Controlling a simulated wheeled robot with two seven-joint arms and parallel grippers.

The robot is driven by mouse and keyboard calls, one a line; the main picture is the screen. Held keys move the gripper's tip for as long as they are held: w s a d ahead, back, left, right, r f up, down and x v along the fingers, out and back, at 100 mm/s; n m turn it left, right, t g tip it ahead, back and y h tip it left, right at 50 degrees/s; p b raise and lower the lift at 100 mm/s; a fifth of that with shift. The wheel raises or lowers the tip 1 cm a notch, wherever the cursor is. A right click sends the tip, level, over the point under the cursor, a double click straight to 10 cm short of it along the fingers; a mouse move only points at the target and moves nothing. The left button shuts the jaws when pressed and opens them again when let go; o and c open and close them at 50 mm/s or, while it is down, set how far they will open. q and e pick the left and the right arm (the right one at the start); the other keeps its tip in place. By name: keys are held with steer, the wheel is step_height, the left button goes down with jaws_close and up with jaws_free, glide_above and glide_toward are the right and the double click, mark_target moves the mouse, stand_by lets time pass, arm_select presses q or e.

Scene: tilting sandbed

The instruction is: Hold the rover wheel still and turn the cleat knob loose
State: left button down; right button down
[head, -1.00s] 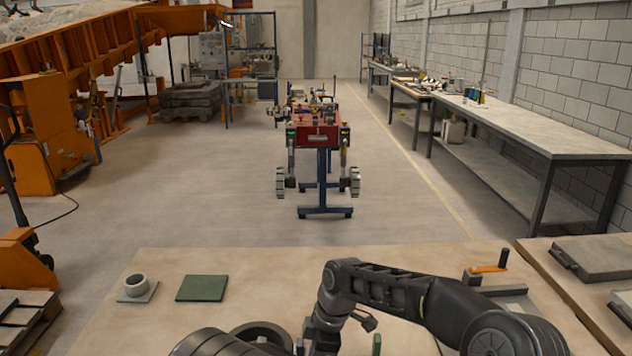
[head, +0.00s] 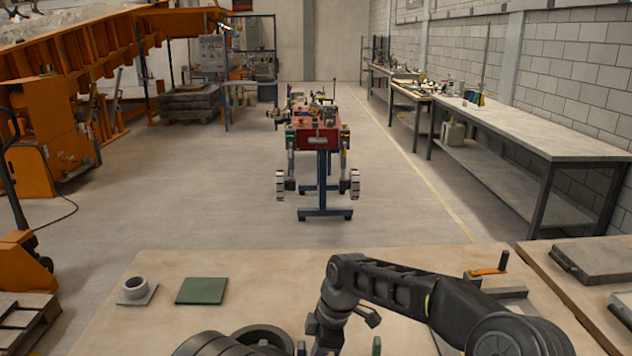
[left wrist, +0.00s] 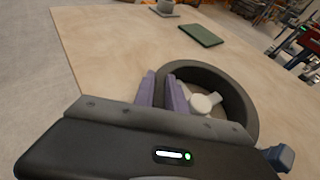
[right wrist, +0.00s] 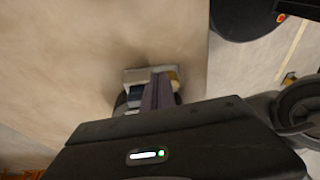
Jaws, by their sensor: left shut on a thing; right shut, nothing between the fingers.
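The rover wheel is a dark ring (left wrist: 249,100) with a pale round hub piece (left wrist: 201,103) inside; it lies on the near table. In the head view only part of its rim (head: 268,332) shows, low in the picture. My left gripper (left wrist: 163,78) is shut on the wheel's rim, one purple finger on each side. My right gripper (right wrist: 160,86) is shut with nothing between its fingers. Just beyond its tips is a small pale, blue and tan piece (right wrist: 135,76), partly hidden by the fingers. I cannot tell which piece is the cleat knob.
On the near table (head: 420,262) are a grey ring on a plate (head: 135,288) and a green pad (head: 202,290). An orange-handled item (head: 488,271) lies at the right. A red rover (head: 316,138) stands on a blue stand beyond. The table's middle back is clear.

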steer(key=v, duration=0.2)
steer(key=a+v, duration=0.1)
steer(key=v, duration=0.1)
steer(key=shift+r, duration=0.3)
steer(key=shift+s, duration=0.1)
steer(key=s+y, duration=0.2)
steer(key=shift+d+r+y, duration=0.2)
steer(key=shift+r+y, duration=0.15)
steer(key=shift+y, duration=0.05)
steer(key=shift+f, duration=0.1)
steer(key=shift+f, duration=3.4)
steer(key=shift+a, duration=0.25)
